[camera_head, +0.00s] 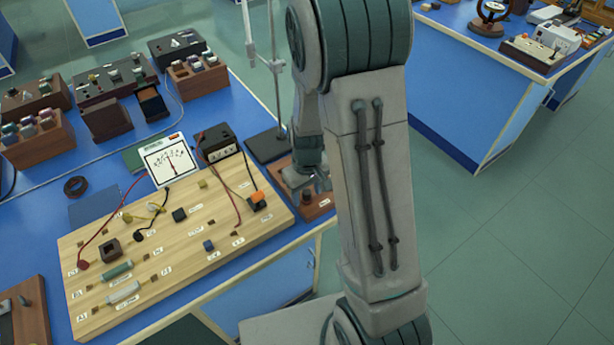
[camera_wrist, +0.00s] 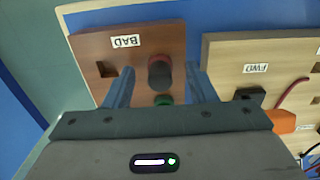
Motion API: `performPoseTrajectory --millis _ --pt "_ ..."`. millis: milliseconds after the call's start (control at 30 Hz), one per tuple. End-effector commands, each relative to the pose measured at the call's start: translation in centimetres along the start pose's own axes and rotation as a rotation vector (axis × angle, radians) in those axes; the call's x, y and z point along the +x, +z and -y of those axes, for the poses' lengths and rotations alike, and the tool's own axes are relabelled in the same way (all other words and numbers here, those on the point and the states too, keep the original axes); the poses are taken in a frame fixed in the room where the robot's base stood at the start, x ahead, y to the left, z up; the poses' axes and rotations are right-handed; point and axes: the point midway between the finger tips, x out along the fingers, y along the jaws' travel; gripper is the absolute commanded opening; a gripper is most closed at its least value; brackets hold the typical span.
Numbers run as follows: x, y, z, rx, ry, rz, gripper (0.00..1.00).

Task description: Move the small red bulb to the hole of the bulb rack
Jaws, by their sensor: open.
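A small round bulb (camera_wrist: 159,67), dark with a red rim, stands on a brown wooden board labelled BAD (camera_wrist: 140,28) in the wrist view. I take this board for the bulb rack. A dark square hole (camera_wrist: 106,69) shows at its left. A green round piece (camera_wrist: 163,100) lies just below the bulb in the picture. My gripper (camera_wrist: 158,72) is open, with one finger on each side of the bulb; the height gap cannot be told. In the head view my gripper (camera_head: 308,184) is over the brown board (camera_head: 322,208), which my arm partly covers.
A pale wooden circuit board (camera_head: 190,262) with wires, blocks and labels lies left of the rack. A meter (camera_head: 170,160), a dark box (camera_head: 217,143) and a stand base (camera_head: 266,146) are behind. The rack is near the blue bench's edge.

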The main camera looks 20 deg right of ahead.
Motion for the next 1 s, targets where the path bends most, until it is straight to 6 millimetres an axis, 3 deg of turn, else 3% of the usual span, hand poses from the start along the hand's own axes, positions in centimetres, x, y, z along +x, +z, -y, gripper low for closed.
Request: performPoseTrajectory --millis 600,800,1000 --pt "-11.2 -0.1 -0.1 0.0 0.002 -0.005 0.51" --pt "-13.0 0.0 0.0 0.001 0.0 -0.001 0.51" --pt "-13.3 0.0 0.0 0.001 0.0 0.0 0.51"
